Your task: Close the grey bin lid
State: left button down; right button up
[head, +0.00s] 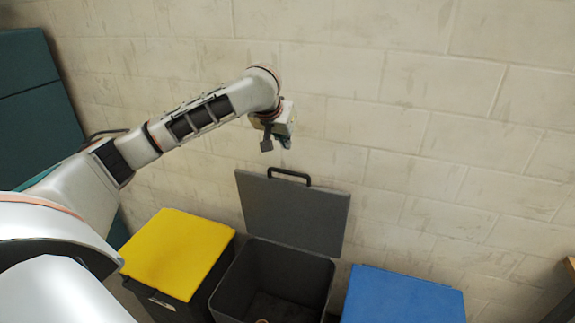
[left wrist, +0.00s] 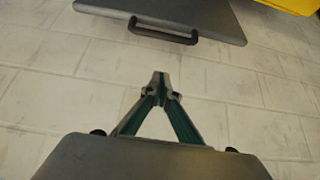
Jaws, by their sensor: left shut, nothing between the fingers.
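The grey bin (head: 273,281) stands against the wall with its grey lid (head: 292,212) raised upright at the back. The lid has a black handle (head: 290,176) along its top edge. In the left wrist view the lid (left wrist: 180,12) and its handle (left wrist: 163,31) show at the top of the picture. My left gripper (head: 277,143) hangs in the air above the lid's handle, apart from it. In the left wrist view its fingertips (left wrist: 159,80) are together with nothing between them. My right gripper is in neither view.
A bin with a yellow lid (head: 177,252) stands left of the grey bin, and one with a blue lid (head: 402,297) stands right; both lids are down. A block wall (head: 420,120) is behind. A dark teal cabinet (head: 40,100) is at the far left. A small object (head: 262,320) lies in the grey bin.

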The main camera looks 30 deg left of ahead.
pick_arm(q)
jog(key=shift+w+a+f, duration=0.15)
jog(key=shift+w+f, duration=0.2)
jog(key=shift+f, duration=1.15)
jog(key=shift+w+a+f, duration=0.15)
jog(key=shift+w+f, duration=0.15)
jog(key=shift+f, duration=1.15)
jog(key=shift+w+a+f, duration=0.15)
jog(key=shift+w+f, duration=0.2)
jog(key=shift+f, duration=1.15)
jog(key=shift+s+a+f, duration=0.1)
jog(key=shift+s, duration=0.05)
